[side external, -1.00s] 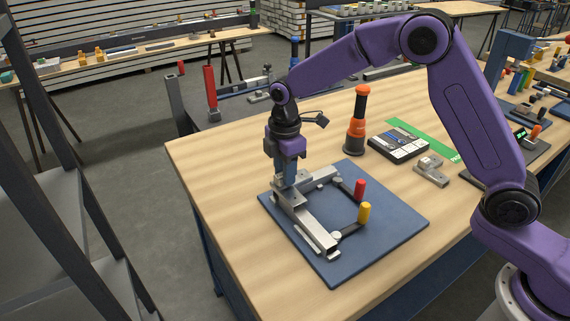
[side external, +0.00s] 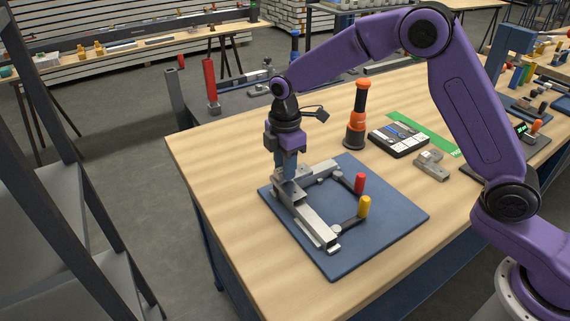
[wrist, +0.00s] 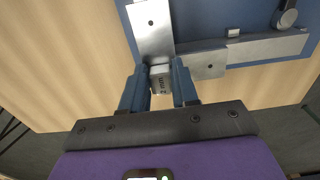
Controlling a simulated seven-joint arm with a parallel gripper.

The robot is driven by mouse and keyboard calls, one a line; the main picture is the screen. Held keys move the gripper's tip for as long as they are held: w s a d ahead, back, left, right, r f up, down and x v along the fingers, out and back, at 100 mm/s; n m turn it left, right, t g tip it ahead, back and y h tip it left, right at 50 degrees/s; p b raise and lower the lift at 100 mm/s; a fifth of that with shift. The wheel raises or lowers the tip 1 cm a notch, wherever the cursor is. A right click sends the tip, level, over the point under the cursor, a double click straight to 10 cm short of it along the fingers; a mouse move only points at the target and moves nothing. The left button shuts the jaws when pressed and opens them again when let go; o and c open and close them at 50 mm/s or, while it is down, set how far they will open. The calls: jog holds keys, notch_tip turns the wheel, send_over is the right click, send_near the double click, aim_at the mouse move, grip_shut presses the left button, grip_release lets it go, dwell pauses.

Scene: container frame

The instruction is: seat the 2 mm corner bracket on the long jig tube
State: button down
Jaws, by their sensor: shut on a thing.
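My gripper (side external: 285,172) points down at the frame's left corner, its blue fingers closed on the grey block of the corner bracket (wrist: 161,80), which carries dark lettering too small to read surely. In the wrist view, flat metal plates with holes run from this block up and to the right, over the tube ends. The other tube (side external: 321,171) runs to the back, near the red-handled clamp (side external: 360,183). Whether the bracket touches the tubes is hidden.
The frame lies on a blue plate (side external: 385,222) on the wooden table (side external: 215,160). An orange-black tool (side external: 357,118), a black case (side external: 398,140) and a grey metal block (side external: 431,166) stand behind it. The table left of the plate is clear.

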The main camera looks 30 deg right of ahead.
jog(key=shift+f, duration=0.9)
dwell(0.7)
jog(key=shift+c, duration=1)
grip_release()
jog(key=shift+r, duration=0.1)
jog(key=shift+r, duration=3.4)
